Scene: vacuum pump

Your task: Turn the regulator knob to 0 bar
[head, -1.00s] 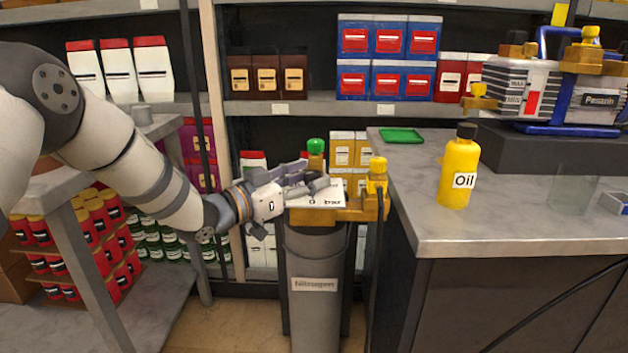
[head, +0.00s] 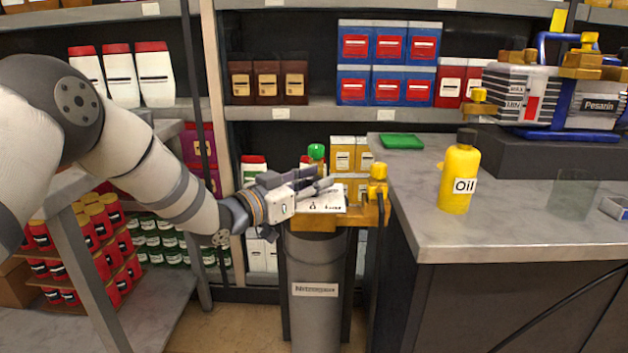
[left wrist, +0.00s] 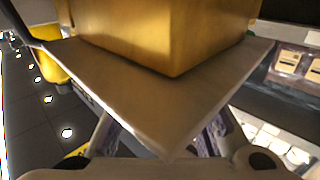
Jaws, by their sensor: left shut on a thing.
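The gold regulator (head: 352,216) sits on top of the grey nitrogen cylinder (head: 315,262) in the head view. It carries a white plate (head: 325,205) with dark marks too small to read surely, a green-capped part (head: 316,152) and a yellow-topped part (head: 377,175). My left gripper (head: 325,187) reaches in from the left, at the plate and below the green cap. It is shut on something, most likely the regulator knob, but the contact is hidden. In the left wrist view a gold block (left wrist: 165,35) and a plate (left wrist: 130,85) cover much of the fingers (left wrist: 160,132).
A grey bench (head: 520,225) stands close at the right, with a yellow oil bottle (head: 459,178), a green tray (head: 402,141) and a pump (head: 560,95). Shelves of boxes (head: 388,62) stand behind. A rack of red jars (head: 95,240) is at the left.

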